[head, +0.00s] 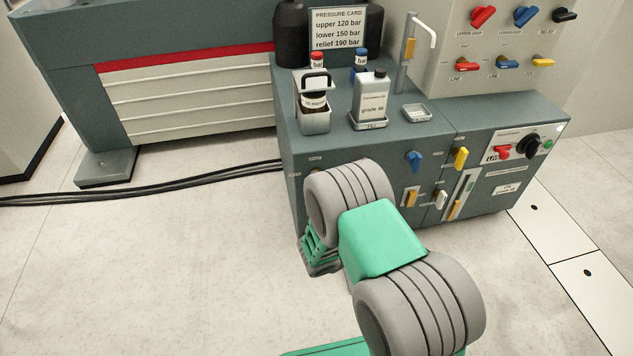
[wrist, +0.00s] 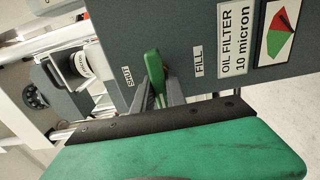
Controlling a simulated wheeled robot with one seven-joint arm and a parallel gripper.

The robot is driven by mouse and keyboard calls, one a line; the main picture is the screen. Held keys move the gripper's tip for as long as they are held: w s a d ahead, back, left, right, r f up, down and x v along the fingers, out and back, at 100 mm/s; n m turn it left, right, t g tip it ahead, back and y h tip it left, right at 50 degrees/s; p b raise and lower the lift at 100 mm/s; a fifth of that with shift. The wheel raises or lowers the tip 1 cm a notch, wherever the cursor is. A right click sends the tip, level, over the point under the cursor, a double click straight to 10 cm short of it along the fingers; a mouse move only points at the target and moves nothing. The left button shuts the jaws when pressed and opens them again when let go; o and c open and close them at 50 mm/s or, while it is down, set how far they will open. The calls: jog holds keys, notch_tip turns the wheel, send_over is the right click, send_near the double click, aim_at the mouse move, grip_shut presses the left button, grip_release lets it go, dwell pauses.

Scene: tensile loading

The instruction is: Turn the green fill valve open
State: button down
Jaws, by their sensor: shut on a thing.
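The green fill valve (wrist: 154,66) is a short lever on the grey cabinet side in the wrist view. It sits between a SHUT label (wrist: 127,77) and a FILL label (wrist: 198,62). My gripper (wrist: 159,92) has its two grey fingers on either side of the lever and is shut on it. The fingers hide the lever's lower part. In the head view the valve and the fingertips are hidden behind my arm and the cabinet's left side.
The grey cabinet (head: 340,140) carries a caddy (head: 315,120), a grade 46 can (head: 371,95) and a small tray (head: 417,112) on top. Its front has several coloured levers. An oil filter label (wrist: 240,65) is beside FILL. Black cables (head: 150,191) cross the floor.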

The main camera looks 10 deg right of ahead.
jog(key=c, duration=1.4)
grip_release()
jog(key=shift+o, duration=0.2)
jog(key=shift+s, duration=0.1)
jog(key=s+b, duration=0.2)
jog(key=s, duration=0.5)
jog(key=shift+s, duration=0.3)
